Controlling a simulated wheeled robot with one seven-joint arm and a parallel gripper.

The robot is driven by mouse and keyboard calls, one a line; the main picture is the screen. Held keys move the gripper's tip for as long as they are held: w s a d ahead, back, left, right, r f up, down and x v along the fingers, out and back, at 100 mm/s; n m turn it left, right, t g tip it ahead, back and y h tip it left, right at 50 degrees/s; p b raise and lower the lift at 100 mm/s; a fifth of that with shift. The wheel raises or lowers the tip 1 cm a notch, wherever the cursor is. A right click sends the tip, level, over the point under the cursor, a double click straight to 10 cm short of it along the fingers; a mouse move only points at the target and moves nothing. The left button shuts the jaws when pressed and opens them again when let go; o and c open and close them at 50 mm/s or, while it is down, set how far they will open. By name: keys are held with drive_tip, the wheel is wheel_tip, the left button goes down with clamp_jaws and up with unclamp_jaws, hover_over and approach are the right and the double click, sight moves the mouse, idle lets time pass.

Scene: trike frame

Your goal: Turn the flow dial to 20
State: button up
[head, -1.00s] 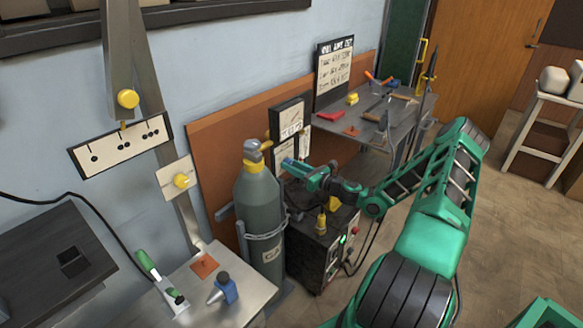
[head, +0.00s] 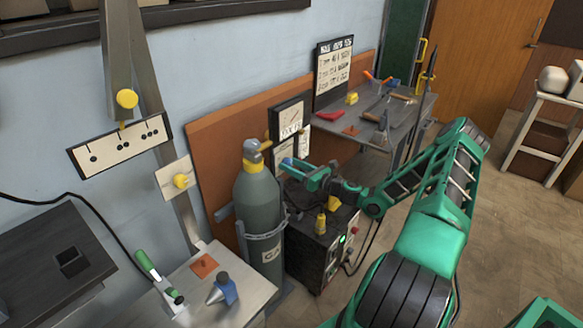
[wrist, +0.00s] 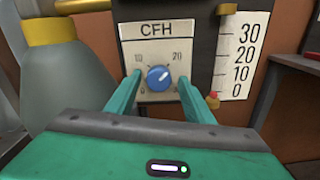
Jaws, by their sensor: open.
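The flow dial is a round blue knob (wrist: 158,78) with a white mark, on a pale plate (wrist: 150,60) headed CFH and numbered around the knob, with 10 at upper left and 20 at upper right. The white mark seems to lean to the upper right; its exact reading is too small to tell. My gripper (wrist: 159,80) is open, with one green finger on each side of the knob. I cannot tell whether the fingers touch it. In the head view my gripper (head: 294,166) is beside the gas cylinder's neck, in front of the dark gauge panel (head: 286,116).
A grey gas cylinder (head: 258,200) with a yellow collar stands left of my gripper. A dark welder box (head: 318,240) is below. A white scale strip (wrist: 241,55) is right of the dial. A tool shelf (head: 400,125) lies beyond to the right.

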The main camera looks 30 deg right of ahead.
drive_tip(key=v, duration=1)
drive_tip(key=shift+s+d, duration=0.2)
drive_tip(key=shift+s, duration=0.1)
drive_tip(key=s+a+n+g+y, duration=0.2)
drive_tip(key=s+a+n+g, duration=0.7)
drive_tip(key=a+n+g, duration=0.45)
drive_tip(key=s+d+r+n+g+h, duration=0.1)
drive_tip(key=s+r+n+h, duration=0.3)
drive_tip(key=s+r+n, duration=0.3)
drive_tip(key=s+d+r+n+g+h, duration=0.1)
drive_tip(key=s+r+n+h, duration=0.3)
drive_tip(key=s+r, duration=1)
drive_tip(key=s+n+g, duration=0.1)
drive_tip(key=s+n, duration=0.2)
drive_tip(key=s, duration=0.4)
drive_tip(key=shift+r, duration=0.2)
drive_tip(key=shift+w+d+g, duration=0.1)
drive_tip(key=shift+g, duration=0.15)
